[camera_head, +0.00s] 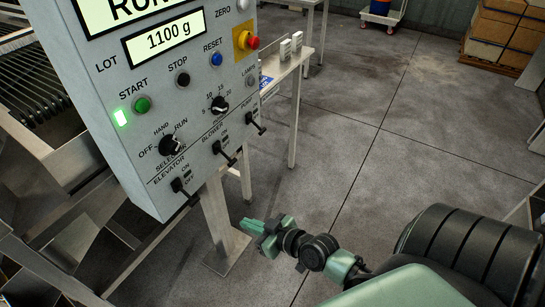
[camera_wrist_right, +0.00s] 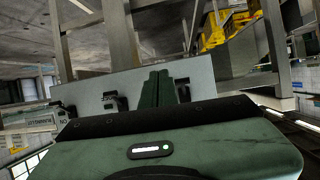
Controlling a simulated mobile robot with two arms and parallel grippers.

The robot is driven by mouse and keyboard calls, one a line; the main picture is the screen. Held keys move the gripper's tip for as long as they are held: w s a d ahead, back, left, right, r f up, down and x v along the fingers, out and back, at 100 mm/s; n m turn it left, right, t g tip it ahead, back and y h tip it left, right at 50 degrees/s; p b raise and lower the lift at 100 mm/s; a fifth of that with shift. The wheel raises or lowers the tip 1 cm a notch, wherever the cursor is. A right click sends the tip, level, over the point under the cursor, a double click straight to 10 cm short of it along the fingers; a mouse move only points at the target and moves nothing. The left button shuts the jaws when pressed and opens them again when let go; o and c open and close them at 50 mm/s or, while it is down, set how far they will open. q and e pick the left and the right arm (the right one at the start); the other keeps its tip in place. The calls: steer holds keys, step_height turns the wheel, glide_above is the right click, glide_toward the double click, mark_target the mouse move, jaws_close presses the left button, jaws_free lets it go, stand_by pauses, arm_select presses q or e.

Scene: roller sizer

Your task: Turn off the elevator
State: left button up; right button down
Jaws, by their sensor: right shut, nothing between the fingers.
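The grey control panel (camera_head: 95,60) fills the upper left of the head view. The elevator switch (camera_head: 180,187) is a black lever at its lower edge, beside ON and OFF labels. Its handle points out and down to the right; I cannot tell its setting for sure. My right gripper (camera_head: 248,226) is shut and empty, to the lower right of this lever and apart from it. In the right wrist view, the closed green fingers (camera_wrist_right: 157,88) point at the panel's lower edge (camera_wrist_right: 203,75), with black switch levers showing on both sides. My left gripper is out of view.
Blower (camera_head: 222,152) and pump (camera_head: 255,122) levers sit up and right of the elevator lever. A metal post (camera_head: 222,225) stands below the panel. Open floor lies right.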

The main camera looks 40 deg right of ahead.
steer(key=s+d+f+g+h, duration=0.1)
steer(key=s+f+g, duration=0.1)
steer(key=f, duration=0.7)
steer(key=s+d+f+m+g+h, duration=0.1)
steer(key=s+f, duration=0.4)
steer(key=f, duration=0.5)
steer(key=shift+s+f+g, duration=0.15)
steer(key=shift+s+g, duration=0.1)
steer(key=shift+g, duration=0.35)
